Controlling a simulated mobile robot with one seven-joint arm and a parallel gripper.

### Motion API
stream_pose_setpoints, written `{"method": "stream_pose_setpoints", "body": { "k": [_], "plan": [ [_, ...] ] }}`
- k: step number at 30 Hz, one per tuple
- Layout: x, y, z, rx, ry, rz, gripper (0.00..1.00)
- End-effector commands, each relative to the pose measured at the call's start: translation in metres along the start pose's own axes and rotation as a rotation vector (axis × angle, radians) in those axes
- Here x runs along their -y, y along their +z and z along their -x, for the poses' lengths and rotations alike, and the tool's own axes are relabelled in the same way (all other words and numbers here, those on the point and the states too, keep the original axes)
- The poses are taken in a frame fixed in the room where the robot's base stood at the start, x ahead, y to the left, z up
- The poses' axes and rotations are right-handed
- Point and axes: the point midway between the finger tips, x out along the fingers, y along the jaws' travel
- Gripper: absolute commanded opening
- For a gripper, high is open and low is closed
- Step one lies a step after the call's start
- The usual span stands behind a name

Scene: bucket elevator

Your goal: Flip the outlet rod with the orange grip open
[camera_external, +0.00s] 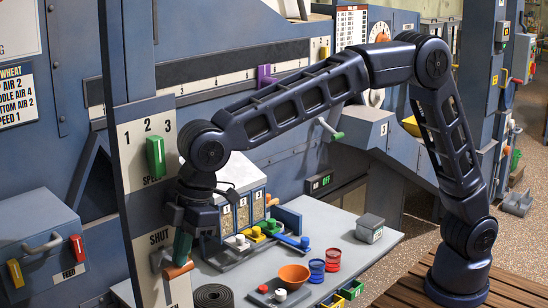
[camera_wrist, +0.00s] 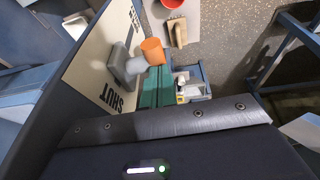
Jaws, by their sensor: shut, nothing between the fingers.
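The outlet rod's orange grip (camera_external: 179,269) sticks out to the right from a grey mount (camera_external: 160,258) low on the white panel, under the word SHUT. In the wrist view the orange grip (camera_wrist: 153,51) sits on a short light rod beside the grey mount (camera_wrist: 125,66). My gripper (camera_external: 182,255) points down with its teal fingers shut and empty, right above the grip. In the wrist view the gripper's fingers (camera_wrist: 156,80) end close to the grip's edge. I cannot tell if they touch it.
A green handle (camera_external: 155,157) stands above on the same panel, under the numbers 1, 2, 3. A grey table (camera_external: 340,228) to the right carries an orange bowl (camera_external: 293,275), red and blue stacks, and a black roll (camera_external: 213,296). A grey box (camera_external: 40,240) with levers is at left.

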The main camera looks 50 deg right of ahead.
Motion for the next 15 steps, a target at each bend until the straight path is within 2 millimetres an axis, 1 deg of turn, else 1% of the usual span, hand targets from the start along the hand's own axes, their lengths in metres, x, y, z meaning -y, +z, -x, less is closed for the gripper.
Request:
{"method": "stream_pose_setpoints", "body": {
  "k": [6, 9, 12, 15],
  "plan": [
    [0.003, 0.017, -0.053, 0.006, -0.003, 0.0, 0.0],
    [0.005, 0.024, -0.075, 0.006, -0.003, -0.002, 0.0],
    [0.006, 0.028, -0.089, 0.004, -0.002, -0.001, 0.0],
    [0.007, 0.029, -0.096, 0.002, -0.001, 0.0, 0.0]
  ]
}}
